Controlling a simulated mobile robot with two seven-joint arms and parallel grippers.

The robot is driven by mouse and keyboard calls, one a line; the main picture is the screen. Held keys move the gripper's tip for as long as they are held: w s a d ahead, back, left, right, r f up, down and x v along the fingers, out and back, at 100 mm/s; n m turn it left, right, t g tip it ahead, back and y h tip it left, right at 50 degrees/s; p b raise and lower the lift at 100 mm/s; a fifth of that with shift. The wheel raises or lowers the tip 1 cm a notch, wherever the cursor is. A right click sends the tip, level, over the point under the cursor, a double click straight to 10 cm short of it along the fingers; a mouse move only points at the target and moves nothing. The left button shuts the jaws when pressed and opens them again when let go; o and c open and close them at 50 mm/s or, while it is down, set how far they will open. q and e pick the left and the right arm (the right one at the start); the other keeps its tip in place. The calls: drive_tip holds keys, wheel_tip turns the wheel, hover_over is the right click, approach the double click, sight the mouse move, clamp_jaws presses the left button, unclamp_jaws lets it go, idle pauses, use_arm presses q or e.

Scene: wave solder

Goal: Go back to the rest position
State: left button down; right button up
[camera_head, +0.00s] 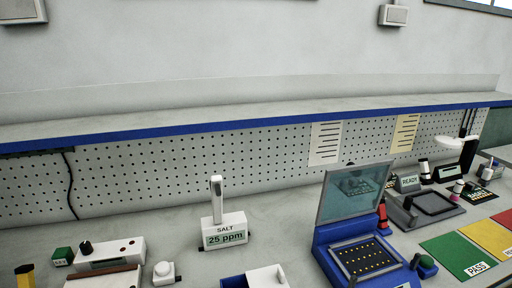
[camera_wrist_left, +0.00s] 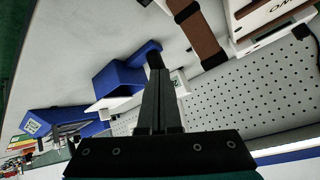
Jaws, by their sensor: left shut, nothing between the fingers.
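My left gripper (camera_wrist_left: 155,68) shows in the left wrist view, its two dark fingers together with nothing between them. The fingertips lie in front of a blue angled stand (camera_wrist_left: 120,78) in the picture; I cannot tell whether they touch it. Neither gripper shows in the head view. My right gripper is in neither view.
The bench (camera_head: 130,235) carries a salt meter (camera_head: 224,232) reading 25 ppm, an open blue case (camera_head: 350,245), a white control box (camera_head: 105,255) and green, yellow and red mats (camera_head: 458,255). A blue-edged shelf (camera_head: 240,118) runs above, before a pegboard (camera_head: 200,165).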

use_arm(q)
drive_tip(key=s+f+n+g, duration=0.25)
drive_tip(key=s+g, duration=0.35)
drive_tip(key=s, duration=1)
wheel_tip(320, 180, down, 28)
drive_tip(key=r+g+b, duration=0.1)
drive_tip(key=b, duration=0.4)
drive_tip(key=s+a+f+b, duration=0.2)
drive_tip(key=s+f, duration=0.5)
drive_tip(key=f, duration=0.2)
drive_tip(key=s+a+f+b, duration=0.2)
drive_tip(key=s+f+b, duration=0.1)
drive_tip(key=s+f, duration=0.4)
wheel_tip(320, 180, down, 2)
drive_tip(key=shift+f+g, duration=0.25)
drive_tip(key=shift+g, duration=0.15)
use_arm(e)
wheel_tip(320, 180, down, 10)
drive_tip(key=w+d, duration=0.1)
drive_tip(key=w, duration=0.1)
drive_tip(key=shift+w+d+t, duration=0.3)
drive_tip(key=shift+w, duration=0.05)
use_arm(q)
drive_tip(key=shift+m, duration=0.25)
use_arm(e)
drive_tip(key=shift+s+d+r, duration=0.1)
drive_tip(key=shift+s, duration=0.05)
